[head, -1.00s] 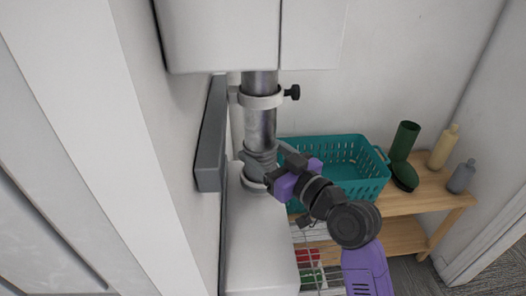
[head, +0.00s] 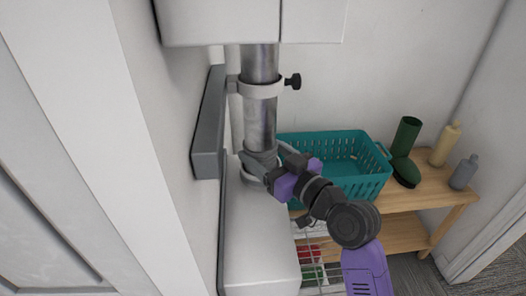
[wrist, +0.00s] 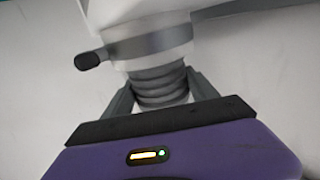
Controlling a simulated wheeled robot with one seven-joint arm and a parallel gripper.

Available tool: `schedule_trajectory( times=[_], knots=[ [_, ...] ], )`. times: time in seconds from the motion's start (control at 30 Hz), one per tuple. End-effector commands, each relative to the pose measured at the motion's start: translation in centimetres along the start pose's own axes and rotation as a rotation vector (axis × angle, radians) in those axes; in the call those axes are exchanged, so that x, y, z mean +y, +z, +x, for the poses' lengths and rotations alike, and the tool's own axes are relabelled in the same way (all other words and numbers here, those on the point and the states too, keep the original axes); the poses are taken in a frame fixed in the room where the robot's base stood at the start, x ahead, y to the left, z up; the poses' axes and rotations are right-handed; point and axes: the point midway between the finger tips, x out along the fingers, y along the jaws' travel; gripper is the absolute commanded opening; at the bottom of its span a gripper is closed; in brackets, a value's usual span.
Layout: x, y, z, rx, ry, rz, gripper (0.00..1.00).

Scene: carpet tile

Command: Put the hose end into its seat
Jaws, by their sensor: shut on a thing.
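A shiny metal tube (head: 260,122) hangs upright below a white cabinet. A pale ring clamp with a black knob (head: 292,80) goes around it. At the tube's lower end is a grey ribbed hose end (wrist: 160,85). My gripper (head: 264,162) is shut on it, one finger on each side in the wrist view. A pale collar (head: 258,181) shows just below the jaws, above a white box (head: 262,240). My fingers partly hide the joint, so I cannot tell whether the end is seated.
A grey wall bracket (head: 208,125) stands left of the tube. A wire rack is below. The white cabinet (head: 240,22) overhangs the tube.

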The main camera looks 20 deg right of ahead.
Motion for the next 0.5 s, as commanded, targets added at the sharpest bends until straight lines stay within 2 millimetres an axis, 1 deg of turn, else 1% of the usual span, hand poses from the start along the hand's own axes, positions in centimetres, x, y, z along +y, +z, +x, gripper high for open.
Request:
schedule_trajectory(
  times=[0.13,0.17,0.2,0.27,0.3,0.5],
  knots=[
    [0.00,0.41,0.00,0.001,0.000,0.000,0.20],
    [0.00,0.37,0.00,0.001,0.000,0.000,0.69],
    [0.00,0.29,0.00,0.001,0.000,0.000,0.77],
    [0.00,0.29,0.00,0.001,0.000,0.000,0.89],
    [0.00,0.29,0.00,0.001,0.000,0.000,0.93],
    [0.00,0.31,0.00,0.000,0.000,0.000,0.93]
  ],
)
